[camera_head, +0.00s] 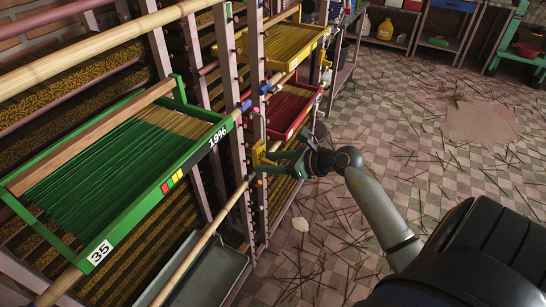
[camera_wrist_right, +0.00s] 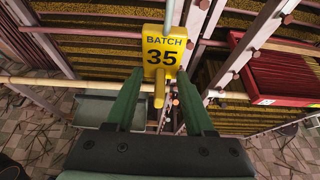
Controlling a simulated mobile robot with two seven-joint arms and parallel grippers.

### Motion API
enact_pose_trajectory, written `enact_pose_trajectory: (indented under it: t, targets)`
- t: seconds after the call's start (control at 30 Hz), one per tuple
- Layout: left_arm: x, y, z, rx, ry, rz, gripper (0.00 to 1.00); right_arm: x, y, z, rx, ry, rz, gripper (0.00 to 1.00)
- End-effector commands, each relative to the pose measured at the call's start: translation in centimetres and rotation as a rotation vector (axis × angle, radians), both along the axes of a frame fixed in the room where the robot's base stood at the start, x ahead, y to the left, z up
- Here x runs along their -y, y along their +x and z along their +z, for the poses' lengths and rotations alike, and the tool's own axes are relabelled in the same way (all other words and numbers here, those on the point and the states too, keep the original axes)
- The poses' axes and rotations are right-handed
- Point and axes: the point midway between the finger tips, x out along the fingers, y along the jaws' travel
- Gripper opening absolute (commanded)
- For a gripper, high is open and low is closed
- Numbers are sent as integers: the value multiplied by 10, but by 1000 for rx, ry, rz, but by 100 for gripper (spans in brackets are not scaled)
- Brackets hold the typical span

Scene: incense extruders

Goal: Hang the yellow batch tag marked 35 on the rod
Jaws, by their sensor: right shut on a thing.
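The yellow batch tag (camera_wrist_right: 153,58), marked BATCH 35, is upright between the green fingertips of my right gripper (camera_wrist_right: 161,80) in the wrist view. In the head view, the tag (camera_head: 258,153) is small and partly hidden, at the tip of my right gripper (camera_head: 268,158), beside a rack post. The gripper is shut on it. A pale rod (camera_wrist_right: 169,14) meets the tag's top edge in the wrist view; I cannot tell whether they touch. In the head view, rods with coloured ends (camera_head: 265,88) stick out near the post above the tag. My left gripper is not in view.
A green tray (camera_head: 150,207) of green incense, labelled 35, is at left. A red tray (camera_head: 291,112) and a yellow tray (camera_head: 300,48) sit farther along the rack. A bamboo pole (camera_head: 200,245) lies below. The tiled floor (camera_head: 400,130) at right is open, strewn with sticks.

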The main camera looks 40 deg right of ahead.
Motion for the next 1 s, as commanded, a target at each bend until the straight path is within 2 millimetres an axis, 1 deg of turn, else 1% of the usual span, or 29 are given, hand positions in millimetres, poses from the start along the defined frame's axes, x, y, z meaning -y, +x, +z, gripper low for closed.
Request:
enact_pose_trajectory:
  t: [0.03, 0.43, 0.93, 1.0]
  targets:
    - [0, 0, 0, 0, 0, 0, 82, -2, 5, 1, 3, 2, 1, 0]
    - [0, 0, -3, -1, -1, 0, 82, -15, 34, 1, 1, 2, 1, 0]
    - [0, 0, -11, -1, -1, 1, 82, -31, 71, 0, 1, 2, 1, 0]
    - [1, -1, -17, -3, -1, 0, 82, -30, 70, -10, -2, 0, 2, 0]
